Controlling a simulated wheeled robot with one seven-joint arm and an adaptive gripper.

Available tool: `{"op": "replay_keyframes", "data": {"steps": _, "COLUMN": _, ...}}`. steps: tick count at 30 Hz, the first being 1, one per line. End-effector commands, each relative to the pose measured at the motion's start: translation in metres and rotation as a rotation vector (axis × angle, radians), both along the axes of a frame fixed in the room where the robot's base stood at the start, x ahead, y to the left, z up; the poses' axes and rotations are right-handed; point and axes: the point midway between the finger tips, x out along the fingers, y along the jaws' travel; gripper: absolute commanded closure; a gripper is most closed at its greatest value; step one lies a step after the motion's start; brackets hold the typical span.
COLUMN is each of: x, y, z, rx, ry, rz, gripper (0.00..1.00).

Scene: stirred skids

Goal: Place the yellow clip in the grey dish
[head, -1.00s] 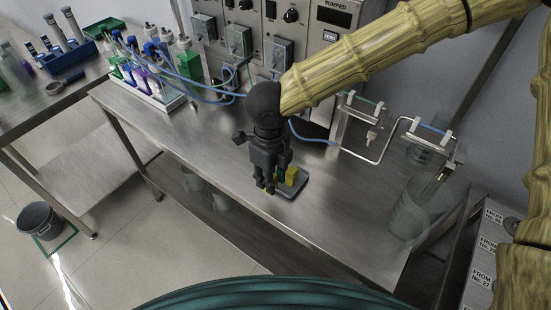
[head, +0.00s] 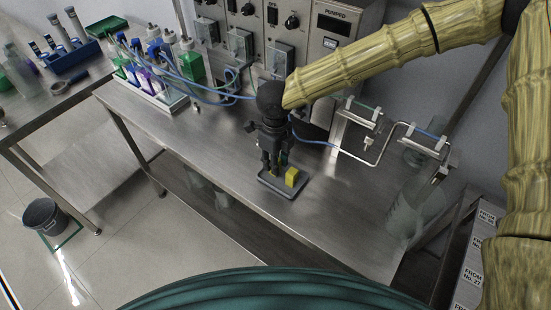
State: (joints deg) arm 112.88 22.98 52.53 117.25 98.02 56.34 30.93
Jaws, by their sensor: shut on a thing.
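The small grey dish (head: 264,184) lies on the steel bench near its front edge. My gripper (head: 273,171) points down over the dish's back left part. It is shut on a small yellow piece, which I take as the yellow clip (head: 273,172). Only a little of it shows between the dark fingers. I cannot tell whether it touches the dish. A separate yellow block (head: 292,177) stands in the right part of the dish, just right of my fingers.
A rack of coloured bottles (head: 165,97) stands at the bench's back left. Blue tubes (head: 215,92) run behind my gripper. A bent metal tube (head: 378,157) and a clear vessel (head: 402,205) are on the right. The bench left of the dish is clear.

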Motion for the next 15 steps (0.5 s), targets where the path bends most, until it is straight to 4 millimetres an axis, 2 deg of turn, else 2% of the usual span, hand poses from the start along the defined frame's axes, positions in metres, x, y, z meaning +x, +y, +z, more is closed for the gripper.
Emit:
{"op": "replay_keyframes", "data": {"steps": 12, "x": 0.0, "y": 0.0006, "z": -0.0049, "rx": 0.001, "ry": -0.001, "rz": 0.002, "gripper": 0.86}}
{"op": "replay_keyframes", "data": {"steps": 13, "x": 0.0, "y": 0.0007, "z": -0.0047, "rx": 0.001, "ry": -0.002, "rz": 0.002, "gripper": 0.68}}
{"op": "replay_keyframes", "data": {"steps": 15, "x": 0.0001, "y": 0.0006, "z": -0.0047, "rx": 0.001, "ry": -0.002, "rz": 0.001, "gripper": 0.56}}
